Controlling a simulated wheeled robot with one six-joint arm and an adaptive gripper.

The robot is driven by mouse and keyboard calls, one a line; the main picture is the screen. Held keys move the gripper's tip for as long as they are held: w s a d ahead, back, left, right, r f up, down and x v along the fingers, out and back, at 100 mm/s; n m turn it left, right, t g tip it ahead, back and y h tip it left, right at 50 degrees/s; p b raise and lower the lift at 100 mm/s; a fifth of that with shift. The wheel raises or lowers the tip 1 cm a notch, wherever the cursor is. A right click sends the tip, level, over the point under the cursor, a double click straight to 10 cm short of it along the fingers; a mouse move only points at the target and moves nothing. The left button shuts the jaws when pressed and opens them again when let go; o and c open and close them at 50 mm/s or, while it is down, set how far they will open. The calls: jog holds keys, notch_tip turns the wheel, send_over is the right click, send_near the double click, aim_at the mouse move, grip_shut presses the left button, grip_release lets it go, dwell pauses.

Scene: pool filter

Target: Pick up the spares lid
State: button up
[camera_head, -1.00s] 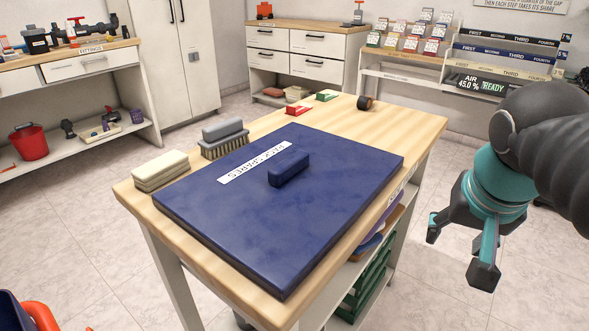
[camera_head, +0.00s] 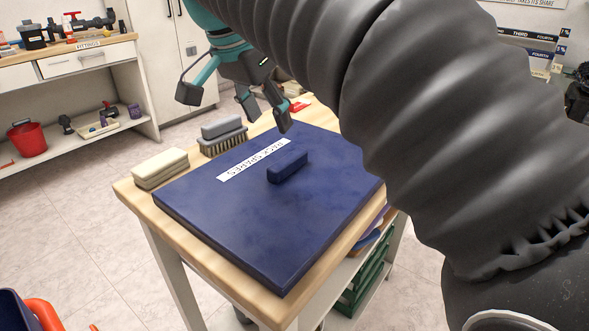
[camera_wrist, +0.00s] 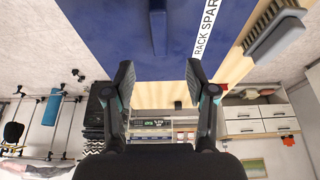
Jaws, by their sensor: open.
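The spares lid (camera_head: 235,222) is a large flat dark blue panel lying on the wooden table, with a white label and a raised blue bar handle (camera_head: 288,166) near its middle. It also fills the top of the wrist view (camera_wrist: 130,30), where its handle (camera_wrist: 158,28) shows at the upper middle. My gripper (camera_head: 235,105) is open and empty, above the far side of the lid and apart from the handle. In the wrist view the two fingers (camera_wrist: 160,85) stand wide apart with nothing between them. My arm hides the lid's right corner.
A grey brush (camera_head: 223,138) and a stack of cream blocks (camera_head: 160,168) sit on the wooden table (camera_head: 262,308) along the lid's left edge. A bench with fittings (camera_head: 70,55) stands at the far left, with a red bucket (camera_head: 27,137) below.

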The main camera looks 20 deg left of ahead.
aim_at(287, 159)
jog(key=x, duration=0.4)
jog(key=b+x, duration=0.1)
jog(key=x, duration=0.7)
jog(key=shift+w+d+r+b, duration=0.1)
jog(key=shift+w+d+b, duration=0.05)
jog(key=shift+w+b, duration=0.15)
grip_shut()
